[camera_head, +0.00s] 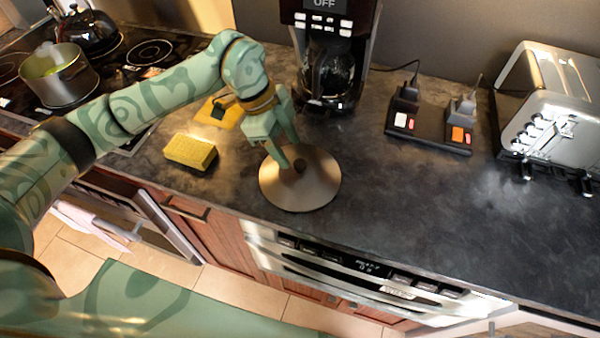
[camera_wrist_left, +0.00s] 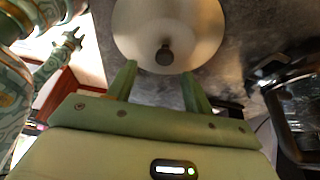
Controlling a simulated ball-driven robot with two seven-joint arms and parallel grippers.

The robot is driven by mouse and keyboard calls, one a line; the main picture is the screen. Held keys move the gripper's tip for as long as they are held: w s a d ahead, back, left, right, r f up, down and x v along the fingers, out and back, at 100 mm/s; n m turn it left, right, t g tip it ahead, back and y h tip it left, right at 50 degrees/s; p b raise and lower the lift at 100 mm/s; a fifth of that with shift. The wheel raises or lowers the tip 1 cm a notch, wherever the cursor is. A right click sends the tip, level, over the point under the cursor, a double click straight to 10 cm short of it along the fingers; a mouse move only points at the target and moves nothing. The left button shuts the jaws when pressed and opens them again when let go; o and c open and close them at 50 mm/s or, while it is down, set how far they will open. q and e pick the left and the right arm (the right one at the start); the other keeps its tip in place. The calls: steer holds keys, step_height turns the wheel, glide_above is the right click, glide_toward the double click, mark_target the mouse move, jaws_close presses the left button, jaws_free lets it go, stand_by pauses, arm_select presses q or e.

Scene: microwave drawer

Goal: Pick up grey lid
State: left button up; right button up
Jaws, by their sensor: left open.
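The round grey lid (camera_head: 315,190), beige in this light, lies flat on the dark counter with a dark knob (camera_head: 300,166) at its middle. My left gripper (camera_head: 288,152) is open above the lid, its fingers pointing down close to the knob. In the left wrist view, the lid (camera_wrist_left: 195,25) and its knob (camera_wrist_left: 165,53) show just beyond the open left fingers (camera_wrist_left: 159,72). The knob lies in line with the gap between them, and nothing is held. What looks like my right gripper (camera_wrist_left: 72,40) shows small in the left wrist view, away from the lid.
A yellow sponge (camera_head: 190,152) lies left of the lid. A coffee maker (camera_head: 332,65) stands behind it. A pot (camera_head: 60,82) sits on the stove. The counter right of the lid is clear.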

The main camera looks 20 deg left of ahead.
mark_target(300, 163)
arm_select(q)
steer(key=x, duration=0.3)
steer(key=b+x, duration=0.1)
steer(key=x, duration=0.1)
steer(key=shift+w+d+f, duration=0.1)
steer(key=shift+w, duration=0.25)
jaws_close()
